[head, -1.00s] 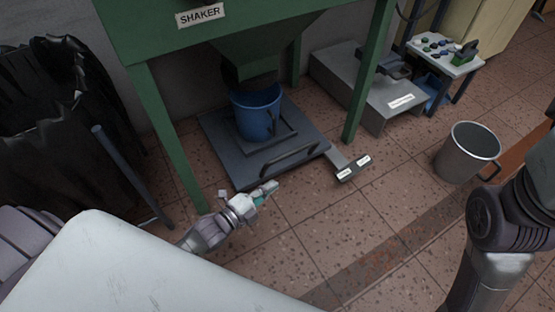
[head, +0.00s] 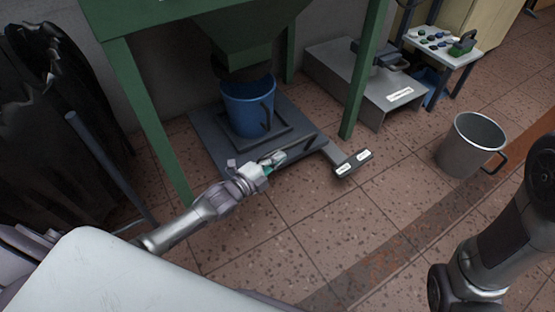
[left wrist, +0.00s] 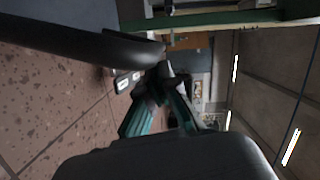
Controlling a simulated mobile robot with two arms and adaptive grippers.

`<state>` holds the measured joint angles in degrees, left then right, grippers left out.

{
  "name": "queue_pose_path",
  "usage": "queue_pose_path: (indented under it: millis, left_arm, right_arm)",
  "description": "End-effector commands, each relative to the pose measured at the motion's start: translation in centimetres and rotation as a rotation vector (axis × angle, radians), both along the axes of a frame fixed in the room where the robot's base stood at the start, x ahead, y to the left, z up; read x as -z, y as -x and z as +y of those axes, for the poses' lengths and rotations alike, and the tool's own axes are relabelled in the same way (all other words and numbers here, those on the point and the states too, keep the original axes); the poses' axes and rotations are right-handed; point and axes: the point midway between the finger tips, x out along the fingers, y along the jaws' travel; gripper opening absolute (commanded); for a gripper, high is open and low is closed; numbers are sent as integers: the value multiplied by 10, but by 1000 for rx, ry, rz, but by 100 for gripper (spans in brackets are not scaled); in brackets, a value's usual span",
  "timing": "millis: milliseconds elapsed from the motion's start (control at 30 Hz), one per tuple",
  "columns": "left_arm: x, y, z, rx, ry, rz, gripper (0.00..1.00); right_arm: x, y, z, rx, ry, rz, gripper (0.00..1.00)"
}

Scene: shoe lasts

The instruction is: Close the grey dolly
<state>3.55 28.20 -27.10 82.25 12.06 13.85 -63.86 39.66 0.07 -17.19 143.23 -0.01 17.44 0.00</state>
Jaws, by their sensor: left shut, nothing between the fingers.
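The grey dolly (head: 215,139) is a flat dark platform on the floor under the green shaker, its front part out ahead of the hopper. A blue bucket (head: 248,108) stands on it. A dark bar handle (head: 302,145) runs along its front edge; in the left wrist view the handle (left wrist: 85,42) looms large at upper left. My left gripper (head: 276,159) is shut and empty at the handle's left end; its teal fingers (left wrist: 164,82) also show in the left wrist view. Whether they touch the handle I cannot tell. My right arm is at the right edge, its gripper out of view.
The green shaker frame (head: 150,110) has legs on both sides of the dolly. A two-label pedal (head: 353,162) lies right of the handle. A grey metal bucket (head: 470,145) stands farther right. The tiled floor in front is clear.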

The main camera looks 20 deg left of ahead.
Motion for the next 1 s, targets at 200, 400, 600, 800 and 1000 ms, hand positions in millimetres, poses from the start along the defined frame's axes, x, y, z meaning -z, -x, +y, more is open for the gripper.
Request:
queue_pose_path:
  millis: [200,400,600,800,1000]
  left_arm:
    - [2,-7,9,-1,-5,-1,0]
    - [2,-27,34,-2,-4,0,0]
    - [0,-30,40,-4,-2,2,0]
    - [0,-31,42,-8,-5,2,0]
    - [-4,-31,40,-8,-4,1,0]
  right_arm:
    - [3,0,0,0,0,0,39]
    - [10,1,0,0,0,-2,39]
    - [8,2,0,1,1,-7,39]
    - [8,2,0,0,1,-7,39]
    - [3,2,0,0,2,-6,39]
